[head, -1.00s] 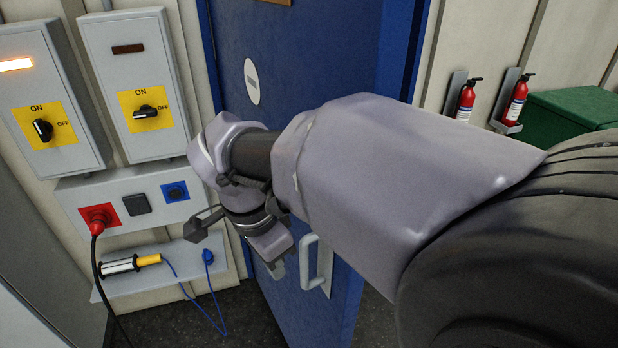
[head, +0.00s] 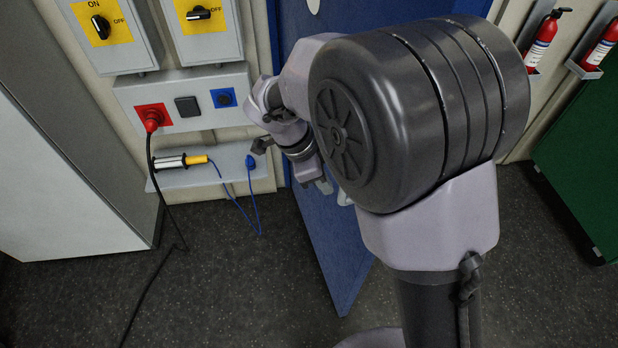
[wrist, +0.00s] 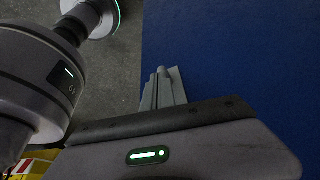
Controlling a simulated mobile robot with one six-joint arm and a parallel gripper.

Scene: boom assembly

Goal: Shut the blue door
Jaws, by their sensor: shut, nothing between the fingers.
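The blue door (head: 330,240) stands ajar in the head view, its lower free edge out over the dark floor. My arm hides much of its upper part. A pale handle (head: 344,198) on the door is mostly hidden behind my arm. My gripper (head: 324,186) is shut and empty, low in front of the door face and just left of the handle. In the wrist view the blue door (wrist: 240,70) fills the right side and my gripper's fingers (wrist: 160,88) lie over its left edge area. I cannot tell whether they touch it.
Left of the door are a socket panel (head: 185,104) with a red plug, a shelf (head: 205,170) with a blue-cabled tool, and switch boxes (head: 203,25). A grey cabinet (head: 60,170) stands far left. Fire extinguishers (head: 543,40) and a green box (head: 585,160) are at right.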

